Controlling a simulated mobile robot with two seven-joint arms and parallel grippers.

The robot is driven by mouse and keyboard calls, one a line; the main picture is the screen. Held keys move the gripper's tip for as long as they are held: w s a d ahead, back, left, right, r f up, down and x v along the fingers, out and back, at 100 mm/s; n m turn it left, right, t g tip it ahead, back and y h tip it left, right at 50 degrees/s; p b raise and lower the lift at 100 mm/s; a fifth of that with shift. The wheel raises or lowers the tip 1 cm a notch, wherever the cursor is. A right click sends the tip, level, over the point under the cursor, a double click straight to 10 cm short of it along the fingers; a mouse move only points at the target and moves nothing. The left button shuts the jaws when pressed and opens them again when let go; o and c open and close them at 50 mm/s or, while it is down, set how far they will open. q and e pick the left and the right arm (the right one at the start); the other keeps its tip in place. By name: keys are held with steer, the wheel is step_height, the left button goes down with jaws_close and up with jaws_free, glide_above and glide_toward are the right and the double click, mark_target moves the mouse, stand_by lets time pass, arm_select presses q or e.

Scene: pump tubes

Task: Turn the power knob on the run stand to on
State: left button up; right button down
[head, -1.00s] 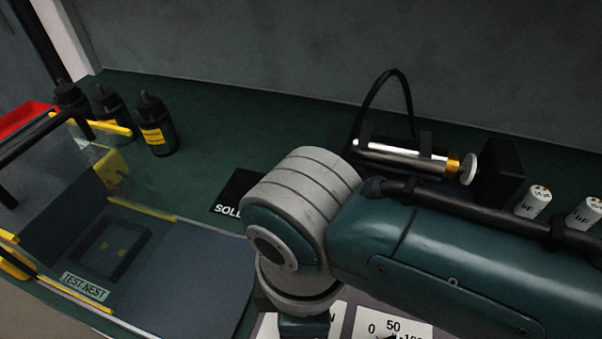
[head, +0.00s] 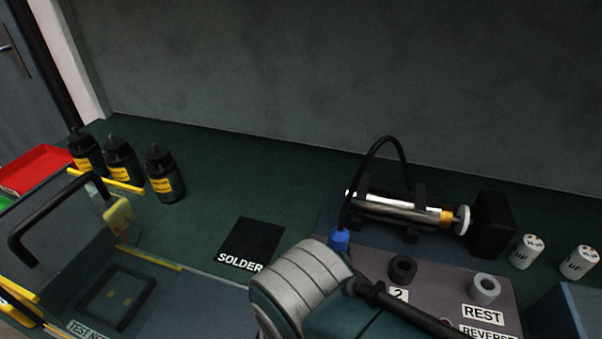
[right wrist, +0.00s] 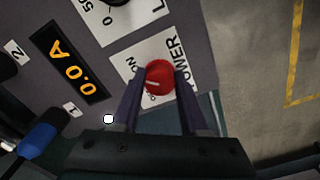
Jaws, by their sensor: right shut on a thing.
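The run stand (head: 440,283) is at the lower right of the head view, partly covered by my right arm. In the right wrist view its panel (right wrist: 203,54) fills the upper left. The red power knob (right wrist: 160,76) sits on a white label (right wrist: 173,40) reading POWER and ON; another word is partly hidden. The knob has a pale pointer line; I cannot tell its setting surely. My right gripper (right wrist: 158,86) has its fingers on both sides of the knob, shut on it. The display (right wrist: 70,67) reads 0.0 A. My left gripper is not in view.
A metal tube (head: 400,209) lies in a cradle behind the stand, with a black cable looping to a blue plug (head: 339,241). White capacitors (head: 527,251) stand at right, black bottles (head: 163,174) at left. Green bench around the SOLDER mat (head: 252,244) is clear.

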steer(key=shift+m, duration=0.5)
steer(key=shift+c, duration=2.1)
jaws_free()
step_height(320, 180, up, 9)
steer(key=p, duration=0.5)
steer(key=shift+r, duration=0.45)
